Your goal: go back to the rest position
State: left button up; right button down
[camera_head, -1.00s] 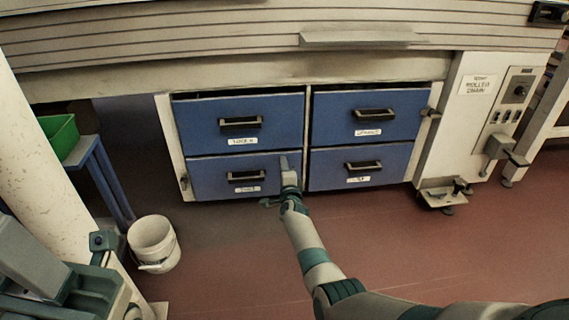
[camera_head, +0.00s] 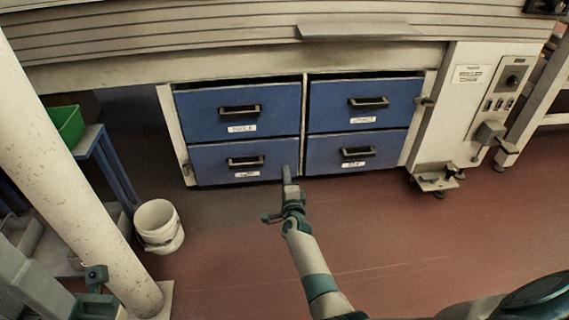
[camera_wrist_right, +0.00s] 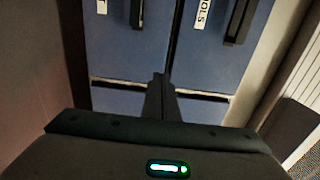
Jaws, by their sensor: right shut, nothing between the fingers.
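My right gripper (camera_head: 287,177) is shut and empty. In the head view it stands in front of the lower edge of the blue drawers, near the gap between the two columns. In the right wrist view its fingers (camera_wrist_right: 160,85) are together, with blue drawer fronts beyond them. The drawers are an upper left one (camera_head: 275,98), a lower left one (camera_head: 215,165), an upper right one (camera_head: 330,98) and a lower right one (camera_head: 325,160), all with black handles and looking closed. My left gripper cannot be made out.
A white bucket (camera_head: 158,225) stands on the floor at the left, near a pale column (camera_head: 70,150). A green bin (camera_head: 68,125) sits on a blue stand. A control panel (camera_head: 508,90) is at the right. The red floor at the right is clear.

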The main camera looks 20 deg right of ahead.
jog(key=shift+s+a, duration=0.1)
jog(key=shift+s, duration=0.2)
dwell(0.4)
